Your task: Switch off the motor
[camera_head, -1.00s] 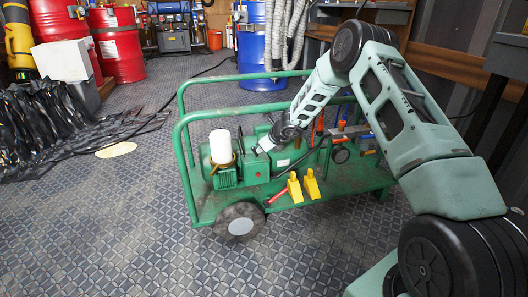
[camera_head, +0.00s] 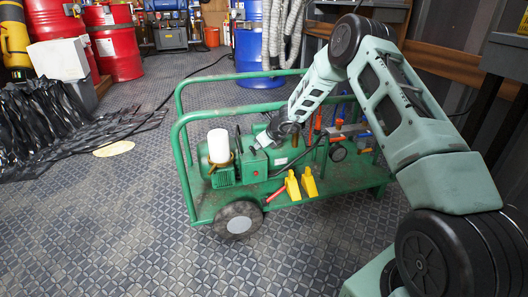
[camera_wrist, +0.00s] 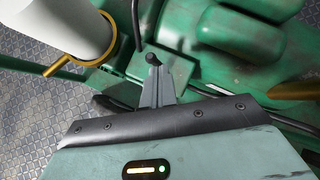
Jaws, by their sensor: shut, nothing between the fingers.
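The green motor unit (camera_head: 222,172) sits on a green wheeled cart, with a white cylinder (camera_head: 219,146) standing at its left end. A green box (camera_head: 253,164) with a small red spot is beside it. My gripper (camera_head: 259,146) is over this box, coming in from the upper right. In the wrist view, my gripper (camera_wrist: 152,75) is shut and empty, its grey fingers together over the green box (camera_wrist: 178,68). A small black round knob (camera_wrist: 151,59) shows right at the fingertips; I cannot tell whether they touch it. The white cylinder (camera_wrist: 70,25) is to the left.
The cart's rail (camera_head: 245,109) runs around the motor, close to my arm. Two yellow wedges (camera_head: 301,187) and a red-handled tool (camera_head: 275,196) are on the cart's front. A black cable (camera_wrist: 137,25) passes near the fingers. The floor in front is clear.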

